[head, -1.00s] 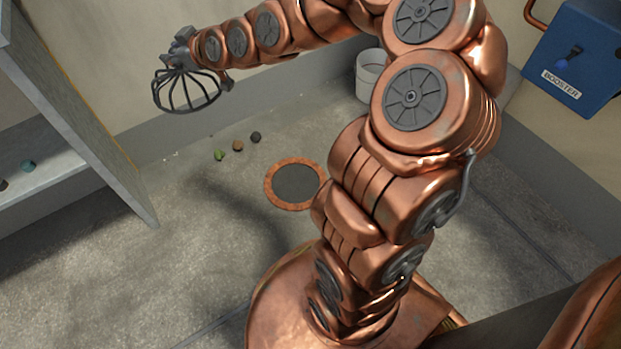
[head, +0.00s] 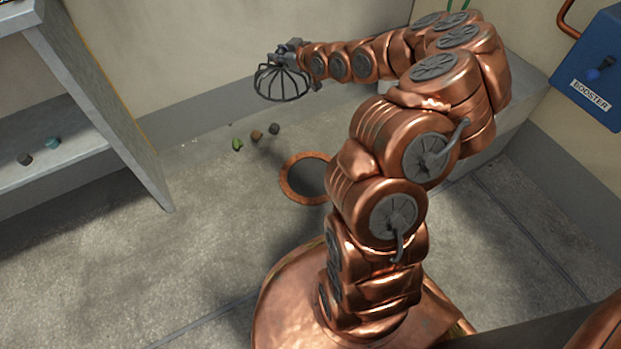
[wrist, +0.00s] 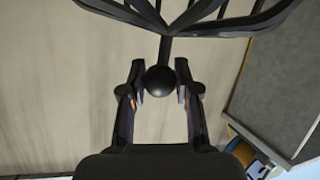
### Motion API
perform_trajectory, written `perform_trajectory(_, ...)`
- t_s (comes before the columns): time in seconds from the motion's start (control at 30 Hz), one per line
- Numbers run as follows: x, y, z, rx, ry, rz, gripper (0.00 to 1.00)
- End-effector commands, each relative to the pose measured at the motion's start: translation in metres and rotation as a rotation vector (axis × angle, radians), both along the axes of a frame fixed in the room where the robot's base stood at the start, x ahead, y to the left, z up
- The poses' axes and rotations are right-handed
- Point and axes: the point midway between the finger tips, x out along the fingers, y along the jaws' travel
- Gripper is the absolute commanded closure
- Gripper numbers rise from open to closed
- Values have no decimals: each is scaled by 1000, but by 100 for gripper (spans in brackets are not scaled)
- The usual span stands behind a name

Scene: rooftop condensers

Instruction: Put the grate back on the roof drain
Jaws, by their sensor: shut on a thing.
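The grate (head: 282,84) is a dark domed cage of curved bars. My gripper (head: 287,52) is shut on the round knob (wrist: 160,81) at its top, with one finger on each side of the ball in the wrist view. The grate's bars (wrist: 215,22) spread out at the top of that view. The grate hangs in the air, apart from the floor, with its open rim downward. The roof drain (head: 291,187) is a copper-coloured ring around a dark opening in the floor. In the head picture it appears below and slightly right of the grate. My arm hides part of its right edge.
Several small lumps, one green (head: 237,144), one brown (head: 257,135) and one dark (head: 274,128), lie on the floor near the drain. A grey shelf unit (head: 130,130) stands at left with small things on it. A blue booster box (head: 598,75) is on the right wall.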

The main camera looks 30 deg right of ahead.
Motion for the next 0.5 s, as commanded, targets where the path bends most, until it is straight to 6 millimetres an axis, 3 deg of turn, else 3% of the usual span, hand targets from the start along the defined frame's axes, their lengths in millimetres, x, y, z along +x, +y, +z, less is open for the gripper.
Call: perform_trajectory(0.5, -14, -54, -53, -1, 6, -8, 100)
